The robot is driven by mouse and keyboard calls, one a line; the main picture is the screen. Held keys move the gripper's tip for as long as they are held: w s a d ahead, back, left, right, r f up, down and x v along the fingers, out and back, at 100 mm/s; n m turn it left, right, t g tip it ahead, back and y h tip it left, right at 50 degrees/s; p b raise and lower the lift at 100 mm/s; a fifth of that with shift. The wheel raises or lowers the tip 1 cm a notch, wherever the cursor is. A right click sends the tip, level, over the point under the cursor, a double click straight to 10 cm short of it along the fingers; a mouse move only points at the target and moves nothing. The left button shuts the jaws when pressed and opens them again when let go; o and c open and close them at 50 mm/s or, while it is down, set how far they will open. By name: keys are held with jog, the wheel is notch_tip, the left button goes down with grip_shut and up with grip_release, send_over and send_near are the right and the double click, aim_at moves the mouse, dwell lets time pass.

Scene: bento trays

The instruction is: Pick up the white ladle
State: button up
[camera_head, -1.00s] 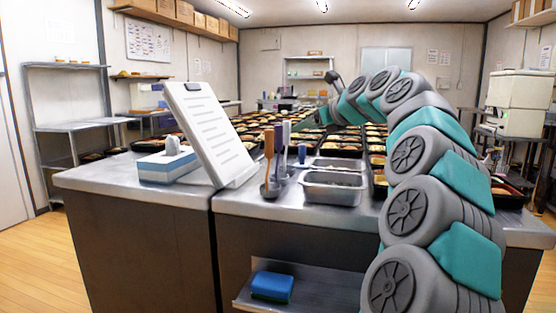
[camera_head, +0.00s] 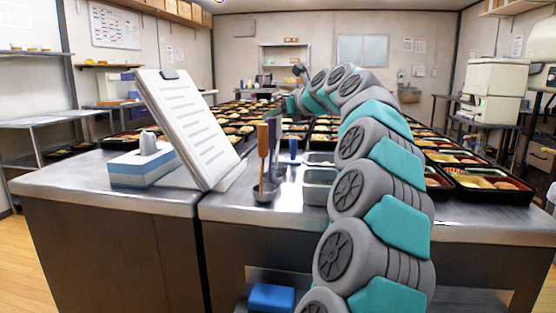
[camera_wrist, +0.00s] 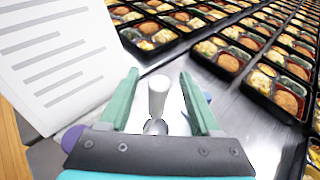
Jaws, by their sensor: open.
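A white-grey upright handle (camera_wrist: 158,92), which looks like the white ladle, stands between my fingers in the wrist view. A small rounded metal part shows at its foot. My gripper (camera_wrist: 158,76) is open, with one teal finger on each side of the handle and a visible gap to both. In the head view, a brown-handled ladle (camera_head: 264,150) and a blue-grey handle (camera_head: 276,140) stand together on the steel counter (camera_head: 225,210). I cannot pick out the white ladle there. My gripper's fingers are not clear in that view.
A clipboard (camera_head: 185,130) leans at the left, beside a tissue box (camera_head: 140,168). A blue-handled utensil (camera_head: 293,148) and a steel container (camera_head: 318,188) stand right of the ladles. Filled bento trays (camera_head: 492,183) cover the counter behind and to the right.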

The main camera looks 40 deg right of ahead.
jog(key=x, duration=0.3)
jog(key=shift+w+f, duration=0.1)
jog(key=shift+c, duration=0.4)
grip_shut()
dwell(0.9)
